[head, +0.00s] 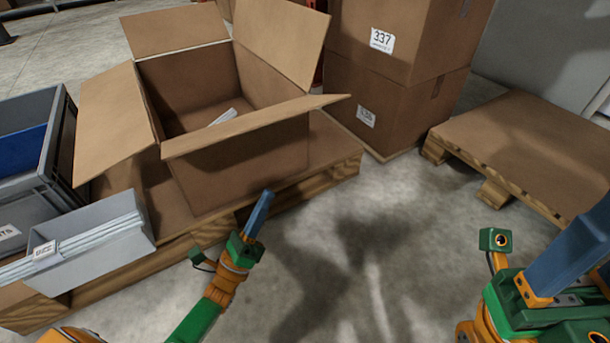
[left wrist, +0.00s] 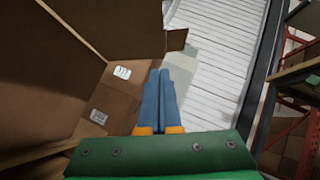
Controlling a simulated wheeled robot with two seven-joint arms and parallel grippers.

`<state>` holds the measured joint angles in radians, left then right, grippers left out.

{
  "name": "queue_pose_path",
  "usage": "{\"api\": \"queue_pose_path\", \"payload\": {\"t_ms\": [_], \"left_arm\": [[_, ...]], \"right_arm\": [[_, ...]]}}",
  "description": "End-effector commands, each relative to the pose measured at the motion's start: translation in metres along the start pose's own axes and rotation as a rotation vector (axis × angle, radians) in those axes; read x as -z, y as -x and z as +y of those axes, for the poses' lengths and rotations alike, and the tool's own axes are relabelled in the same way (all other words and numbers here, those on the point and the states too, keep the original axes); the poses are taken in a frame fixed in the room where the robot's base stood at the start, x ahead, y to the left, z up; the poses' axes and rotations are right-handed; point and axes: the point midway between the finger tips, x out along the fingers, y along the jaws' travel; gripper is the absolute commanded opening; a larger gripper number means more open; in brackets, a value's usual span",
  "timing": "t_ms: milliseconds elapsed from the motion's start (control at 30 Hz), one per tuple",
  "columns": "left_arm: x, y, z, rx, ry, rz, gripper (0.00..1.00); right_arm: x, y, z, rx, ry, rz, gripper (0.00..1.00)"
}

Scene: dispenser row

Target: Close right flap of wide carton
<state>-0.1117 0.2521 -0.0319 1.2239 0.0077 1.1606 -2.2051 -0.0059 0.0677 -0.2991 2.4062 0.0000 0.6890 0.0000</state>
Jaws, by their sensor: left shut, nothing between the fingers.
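The wide carton (head: 240,160) stands open on a wooden pallet in the head view. Its right flap (head: 282,38) stands up and leans outward. Its back flap (head: 172,30), left flap (head: 108,122) and front flap (head: 255,124) are also open. A pale flat item (head: 224,117) lies inside. My left gripper (head: 264,199) is shut and empty in front of the carton, below the front flap and apart from the right flap. Its blue fingers lie together in the left wrist view (left wrist: 165,75). My right gripper (head: 590,232) is at the right edge, partly cut off; its opening is unclear.
Stacked labelled cartons (head: 398,97) stand behind on the right. An empty pallet (head: 520,145) lies at right. Grey bins (head: 100,255) stand at left. Bare floor (head: 390,230) lies between the pallets. The left wrist view shows a pale slatted surface (left wrist: 215,50).

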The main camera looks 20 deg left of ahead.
Motion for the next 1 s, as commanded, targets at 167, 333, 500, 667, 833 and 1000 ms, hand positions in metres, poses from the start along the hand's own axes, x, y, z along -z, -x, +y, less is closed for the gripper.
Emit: {"api": "queue_pose_path", "payload": {"t_ms": [167, 333, 500, 667, 833, 1000], "left_arm": [[-0.006, -0.016, -0.006, 0.032, -0.045, -0.025, 0.0], [-0.007, -0.052, -0.007, 0.031, -0.042, -0.024, 0.0], [-0.006, -0.089, -0.007, 0.03, -0.042, -0.023, 0.0], [-0.019, -0.114, -0.008, 0.028, -0.042, -0.019, 0.0], [-0.032, -0.126, -0.009, 0.025, -0.041, -0.019, 0.0], [-0.035, -0.13, -0.008, 0.023, -0.04, -0.018, 0.0]], "right_arm": [[0.015, -0.004, 0.0, 0.0, -0.002, 0.049, 0.5], [0.013, -0.004, 0.0, 0.0, -0.001, 0.045, 0.5], [0.014, -0.003, -0.001, 0.005, 0.001, 0.056, 0.5], [0.015, -0.006, -0.001, 0.008, 0.002, 0.063, 0.5], [0.015, -0.005, -0.001, 0.009, 0.002, 0.063, 0.5], [0.015, -0.006, -0.002, 0.01, 0.002, 0.065, 0.5]]}}
